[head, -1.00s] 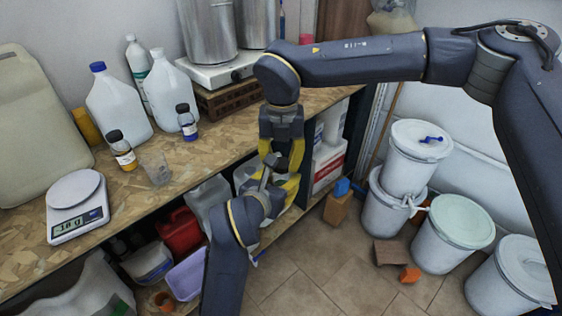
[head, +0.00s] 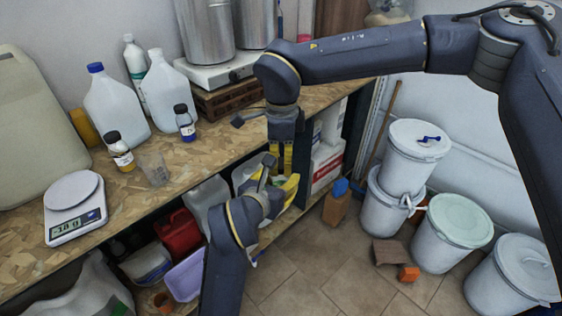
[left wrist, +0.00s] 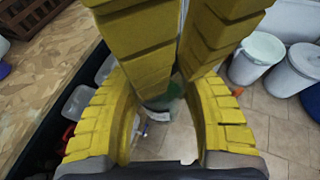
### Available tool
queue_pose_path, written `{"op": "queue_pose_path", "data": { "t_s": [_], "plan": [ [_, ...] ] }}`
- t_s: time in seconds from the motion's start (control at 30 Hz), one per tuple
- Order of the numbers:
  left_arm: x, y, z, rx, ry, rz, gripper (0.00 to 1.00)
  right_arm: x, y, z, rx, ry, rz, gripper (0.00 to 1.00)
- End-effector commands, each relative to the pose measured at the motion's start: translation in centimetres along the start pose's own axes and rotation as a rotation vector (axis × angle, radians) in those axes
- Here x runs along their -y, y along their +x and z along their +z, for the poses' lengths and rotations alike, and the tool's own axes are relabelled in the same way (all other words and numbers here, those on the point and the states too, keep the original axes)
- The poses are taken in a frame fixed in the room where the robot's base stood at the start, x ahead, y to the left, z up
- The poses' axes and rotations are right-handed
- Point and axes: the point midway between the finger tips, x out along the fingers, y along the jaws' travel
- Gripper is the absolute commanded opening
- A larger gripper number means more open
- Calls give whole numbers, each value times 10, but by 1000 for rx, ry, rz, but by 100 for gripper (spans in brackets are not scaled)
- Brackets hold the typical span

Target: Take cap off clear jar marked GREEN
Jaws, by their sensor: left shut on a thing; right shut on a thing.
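The clear jar with a greenish tint shows in the left wrist view (left wrist: 163,106), between my left gripper's yellow fingers. My left gripper (head: 284,190) is shut on it, over the floor just off the bench's front edge. My right gripper (head: 281,160) points straight down from above and is shut on the jar's top, where the cap sits. The right fingers cover the cap, so I cannot see whether it is loose. The jar's marking is also hidden. Two other small dark-capped jars stand on the bench, one with yellow contents (head: 121,155) and one with blue (head: 185,126).
The bench (head: 120,205) holds a scale (head: 73,208), an empty beaker (head: 154,168), large jugs (head: 117,110) and a hot plate (head: 215,75) with metal pots. Containers crowd the shelf below. White buckets (head: 418,155) stand at the right.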

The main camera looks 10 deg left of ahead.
Motion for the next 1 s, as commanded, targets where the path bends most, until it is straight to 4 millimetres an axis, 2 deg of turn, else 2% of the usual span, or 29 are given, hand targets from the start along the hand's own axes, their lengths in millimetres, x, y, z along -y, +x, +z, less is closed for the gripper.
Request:
{"op": "queue_pose_path", "data": {
  "t_s": [0.8,1.0],
  "plan": [
    [0,0,0,0,0,1,0,3,-1,1,-1,-1238,4,0],
    [-1,0,0,0,-1,2,0,4,-1,0,-2,-1455,4,0]
  ]
}}
